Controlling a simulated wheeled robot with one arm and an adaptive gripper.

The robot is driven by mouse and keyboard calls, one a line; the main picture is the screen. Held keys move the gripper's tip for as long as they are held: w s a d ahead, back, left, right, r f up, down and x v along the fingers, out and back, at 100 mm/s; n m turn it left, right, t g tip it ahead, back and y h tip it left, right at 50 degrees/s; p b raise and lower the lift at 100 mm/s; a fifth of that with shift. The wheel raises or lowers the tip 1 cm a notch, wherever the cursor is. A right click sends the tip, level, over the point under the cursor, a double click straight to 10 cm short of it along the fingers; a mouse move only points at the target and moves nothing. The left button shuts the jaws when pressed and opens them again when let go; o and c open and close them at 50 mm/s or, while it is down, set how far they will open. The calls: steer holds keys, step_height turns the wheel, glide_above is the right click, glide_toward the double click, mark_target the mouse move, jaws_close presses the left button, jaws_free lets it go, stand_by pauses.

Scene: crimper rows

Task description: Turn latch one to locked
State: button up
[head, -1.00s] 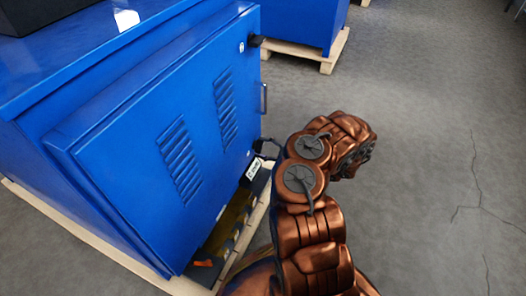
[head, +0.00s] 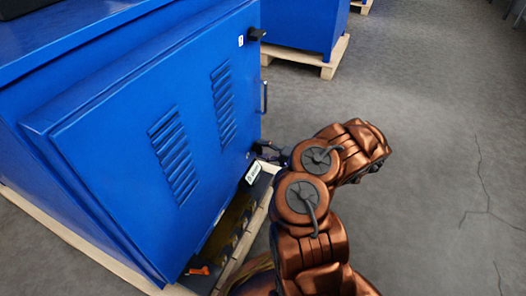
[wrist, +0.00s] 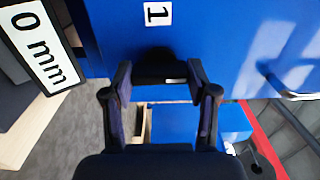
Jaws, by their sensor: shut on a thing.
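Latch one is a black latch (wrist: 160,68) on the blue cabinet door (wrist: 205,35), beside a white label marked 1 (wrist: 157,13) in the wrist view. My gripper (wrist: 161,82) has a finger on each side of the latch and is shut on it. The fingers partly cover it, and I cannot tell whether it is at locked. In the head view the door (head: 150,140) is at the left and appears closed. My gripper (head: 268,150) is at its lower right edge, mostly hidden behind my copper arm.
Another black latch (head: 257,34) is at the door's upper right, with a handle (head: 264,97) below it. A white "0 mm" plate (wrist: 40,45) is close to my gripper. The cabinet stands on a wooden pallet (head: 85,240). Grey floor (head: 430,130) is clear at right.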

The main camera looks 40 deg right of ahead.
steer(key=shift+a, duration=0.15)
steer(key=o, duration=1.2)
steer(key=shift+c, duration=0.2)
steer(key=v, duration=1.2)
